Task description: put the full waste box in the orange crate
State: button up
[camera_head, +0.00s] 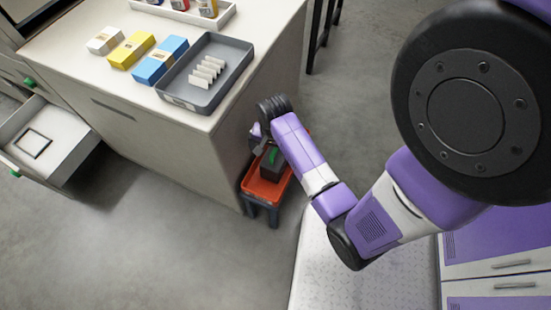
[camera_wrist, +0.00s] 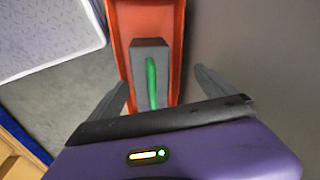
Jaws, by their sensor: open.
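The waste box (camera_wrist: 148,62) is a grey box with a green handle on top. It stands inside the orange crate (camera_wrist: 176,20), near the middle, with crate walls on its sides. In the head view the box (camera_head: 270,172) and the orange crate (camera_head: 270,193) show beside the counter, partly hidden by my arm. My gripper (camera_wrist: 160,85) is open above the box, its two fingers apart on either side of it. I see nothing between the fingertips at their own height. The box's contents are not visible.
The crate rests on a low dark stand (camera_head: 261,212) against the counter (camera_head: 226,150). A grey tray (camera_head: 228,83) with white pieces and several small boxes lie on the counter. An open drawer (camera_head: 50,140) juts out at left. The floor in front is clear.

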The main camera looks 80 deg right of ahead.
jog(key=s+a+r+n+t+h, duration=0.1)
jog(key=a+r+n+t, duration=0.3)
jog(key=a, duration=0.5)
jog(key=a+r+n+t+h, duration=0.1)
jog(key=a+r+n+t, duration=0.15)
jog(key=a+n, duration=0.5)
jog(key=s+a+r+n+t+y, duration=0.1)
jog(key=s+a+r+n+t, duration=0.1)
jog(key=r, duration=0.5)
jog(key=s+a+r+n+t+y, duration=0.1)
jog(key=s+a+r+n+t, duration=0.1)
jog(key=a+r, duration=0.3)
jog(key=s+a+r+n+t+y, duration=0.1)
jog(key=s+a+r+n+t, duration=0.1)
jog(key=r, duration=0.8)
jog(key=shift+s+a+n+t, duration=0.2)
jog(key=shift+a+n+t, duration=0.35)
jog(key=shift+a, duration=0.4)
notch_tip(320, 180, up, 6)
jog(key=p, duration=0.6)
jog(key=shift+f, duration=0.15)
